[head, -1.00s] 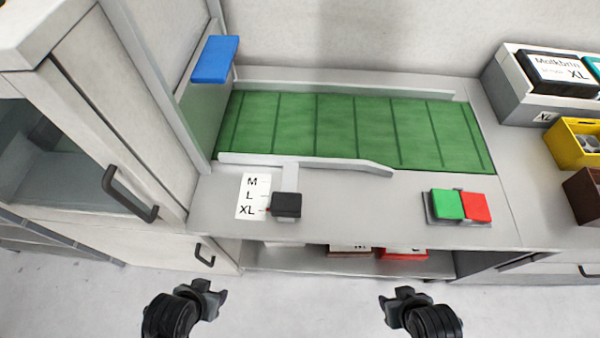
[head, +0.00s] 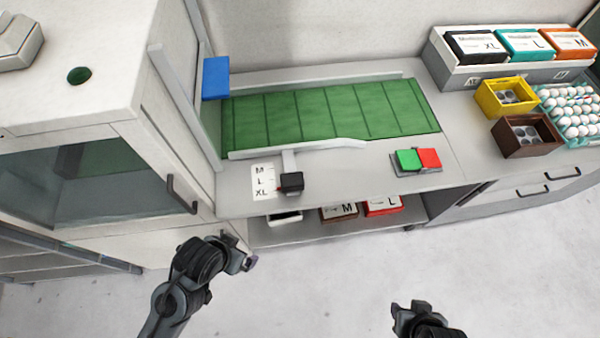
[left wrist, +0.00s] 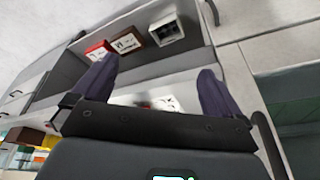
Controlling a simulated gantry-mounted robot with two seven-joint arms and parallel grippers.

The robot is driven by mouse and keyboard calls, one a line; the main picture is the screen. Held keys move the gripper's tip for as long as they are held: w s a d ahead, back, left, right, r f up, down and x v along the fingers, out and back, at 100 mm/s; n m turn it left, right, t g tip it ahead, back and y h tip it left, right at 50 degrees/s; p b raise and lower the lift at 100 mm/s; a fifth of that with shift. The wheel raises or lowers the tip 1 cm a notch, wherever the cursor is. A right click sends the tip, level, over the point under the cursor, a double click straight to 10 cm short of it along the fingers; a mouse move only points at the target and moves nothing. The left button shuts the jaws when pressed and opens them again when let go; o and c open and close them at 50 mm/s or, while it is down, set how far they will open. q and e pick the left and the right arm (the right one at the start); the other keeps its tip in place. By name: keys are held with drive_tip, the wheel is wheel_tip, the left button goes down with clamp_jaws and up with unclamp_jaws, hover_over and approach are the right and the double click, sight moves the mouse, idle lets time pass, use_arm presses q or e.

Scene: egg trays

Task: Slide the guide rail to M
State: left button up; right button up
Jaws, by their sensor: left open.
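The guide rail (head: 300,148) runs along the front edge of the green belt (head: 320,113). A short bar joins it to a black handle (head: 291,182). A white scale label (head: 262,180) with M, L and XL lies left of the handle, and a small red pointer sits near XL. My left gripper (head: 247,262) is open and empty, in front of and below the counter edge, apart from the handle. Its fingers (left wrist: 156,85) also show in the left wrist view, with the label partly hidden beyond them. My right gripper (head: 403,312) is low in front, touching nothing; its jaw opening is unclear.
Green (head: 409,160) and red (head: 428,158) buttons sit on the counter to the right. Boxes stand on the shelf below. A glass-doored cabinet (head: 90,190) stands at left. Yellow (head: 505,98) and brown (head: 527,136) crates and an egg tray (head: 578,112) are at right.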

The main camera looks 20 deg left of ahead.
use_arm(q)
wheel_tip(320, 180, up, 6)
drive_tip(key=w+p, duration=0.2)
drive_tip(key=p, duration=0.3)
drive_tip(key=r+n+g+p, duration=0.1)
drive_tip(key=n+g+p, duration=0.2)
drive_tip(key=n+p, duration=0.3)
hover_over(292, 179)
drive_tip(key=b, duration=0.1)
drive_tip(key=shift+n, duration=0.5)
wheel_tip(292, 179, down, 10)
drive_tip(key=shift+r+b, duration=0.15)
drive_tip(key=shift+b, duration=0.15)
use_arm(e)
drive_tip(key=w+v, duration=0.2)
drive_tip(key=v, duration=0.9)
drive_tip(key=shift+w+r, duration=0.2)
drive_tip(key=shift+r, duration=0.4)
